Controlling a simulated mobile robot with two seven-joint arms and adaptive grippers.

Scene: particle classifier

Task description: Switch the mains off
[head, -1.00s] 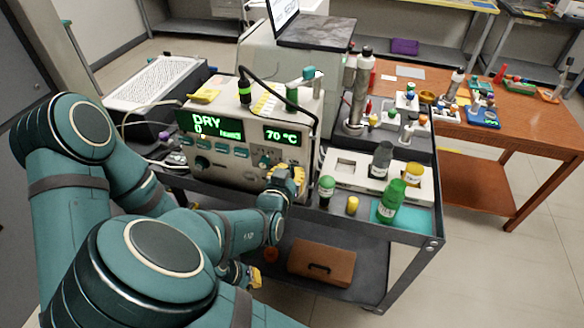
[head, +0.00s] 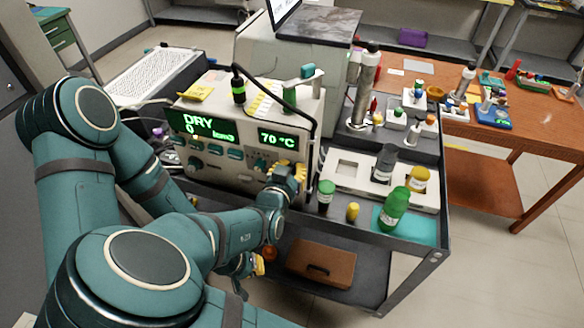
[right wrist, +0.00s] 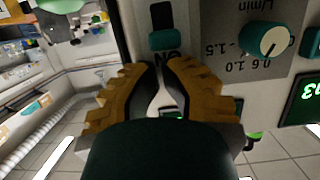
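The beige instrument (head: 240,100) stands on the cart with green displays lit, reading DRY and 70 °C. In the right wrist view a teal rocker switch (right wrist: 163,40) in a dark slot sits on its panel, with an upside-down ON label beside it. My right gripper (head: 290,170) is at the panel's lower right and hides the switch in the head view. In the right wrist view its fingertips (right wrist: 161,68) are together, empty, just by the switch; contact is unclear. My left gripper (head: 250,266) hangs low beside the cart, partly hidden by my arm.
A teal knob (right wrist: 267,38) is near the switch. To the right on the cart are a green-capped bottle (head: 326,197), a yellow vial (head: 353,211) and a green bottle (head: 395,208). A brown case (head: 320,265) lies on the lower shelf.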

